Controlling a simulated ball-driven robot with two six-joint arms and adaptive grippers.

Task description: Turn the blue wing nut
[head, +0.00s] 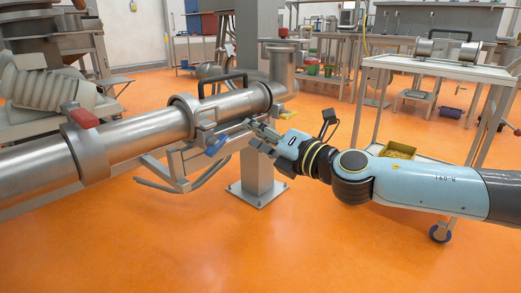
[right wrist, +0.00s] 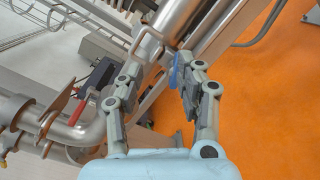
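The blue wing nut (head: 216,146) sits on a clamp around the horizontal metal pipe (head: 150,131) in the head view. My right gripper (head: 254,134) is just to its right, pointing left toward it. In the right wrist view my right gripper (right wrist: 160,68) is open, with a wide gap between its fingers. The blue wing nut (right wrist: 174,72) shows there beside the right finger, partly hidden by it; I cannot tell if they touch. My left gripper is not in view.
A red wing nut (head: 80,117) sits on another clamp further left. A metal post (head: 258,175) stands behind the pipe. A white trolley (head: 440,68) with a yellow bin (head: 398,150) stands at the right. The orange floor in front is clear.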

